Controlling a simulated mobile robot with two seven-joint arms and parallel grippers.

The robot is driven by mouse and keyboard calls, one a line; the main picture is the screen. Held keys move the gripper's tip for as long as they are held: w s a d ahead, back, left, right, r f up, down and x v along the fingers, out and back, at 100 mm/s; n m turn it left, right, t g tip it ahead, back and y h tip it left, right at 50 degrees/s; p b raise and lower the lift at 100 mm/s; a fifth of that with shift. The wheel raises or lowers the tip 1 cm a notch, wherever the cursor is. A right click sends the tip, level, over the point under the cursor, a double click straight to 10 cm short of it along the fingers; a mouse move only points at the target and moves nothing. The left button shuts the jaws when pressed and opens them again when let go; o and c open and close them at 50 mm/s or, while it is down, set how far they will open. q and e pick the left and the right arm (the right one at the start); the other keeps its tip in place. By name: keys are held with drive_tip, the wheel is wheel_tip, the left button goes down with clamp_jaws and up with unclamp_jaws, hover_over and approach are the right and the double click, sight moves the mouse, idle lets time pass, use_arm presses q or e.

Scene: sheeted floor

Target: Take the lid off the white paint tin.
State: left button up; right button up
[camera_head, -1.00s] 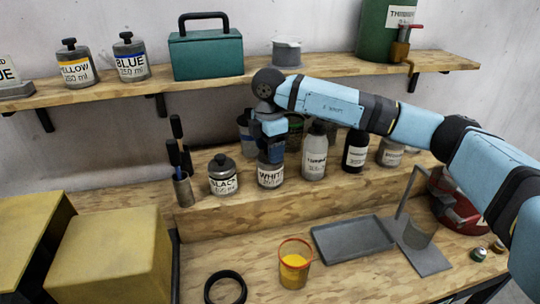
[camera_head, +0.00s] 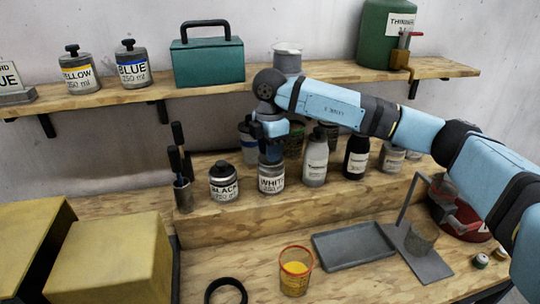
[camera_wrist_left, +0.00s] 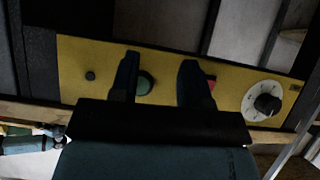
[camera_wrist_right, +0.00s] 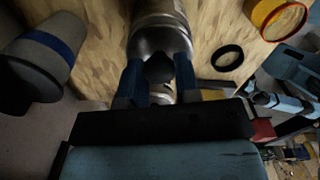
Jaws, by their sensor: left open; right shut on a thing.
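The white paint tin (camera_head: 271,181) stands on the raised wooden step, its WHITE label facing me. My right gripper (camera_head: 270,155) is above it, pointing down, and covers its top in the head view. In the right wrist view the right gripper (camera_wrist_right: 158,75) is shut on the dark lid knob (camera_wrist_right: 158,68), with the metal tin (camera_wrist_right: 160,38) beyond. I cannot tell whether the lid is seated or lifted. My left gripper (camera_wrist_left: 161,75) is open and empty, in front of a yellow panel in the left wrist view; it is outside the head view.
The black tin (camera_head: 223,182) stands left of the white one, and a thinner bottle (camera_head: 315,160) close right. An orange-rimmed cup (camera_head: 295,272), a black ring (camera_head: 226,290) and a grey tray (camera_head: 352,246) are on the lower bench. The yellow panel (camera_wrist_left: 225,90) has a dial.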

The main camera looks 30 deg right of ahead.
use_arm(q)
drive_tip(key=shift+f+b, duration=0.2)
drive_tip(key=shift+b, duration=0.1)
use_arm(e)
wheel_tip(320, 180, up, 18)
drive_tip(key=shift+r, duration=0.2)
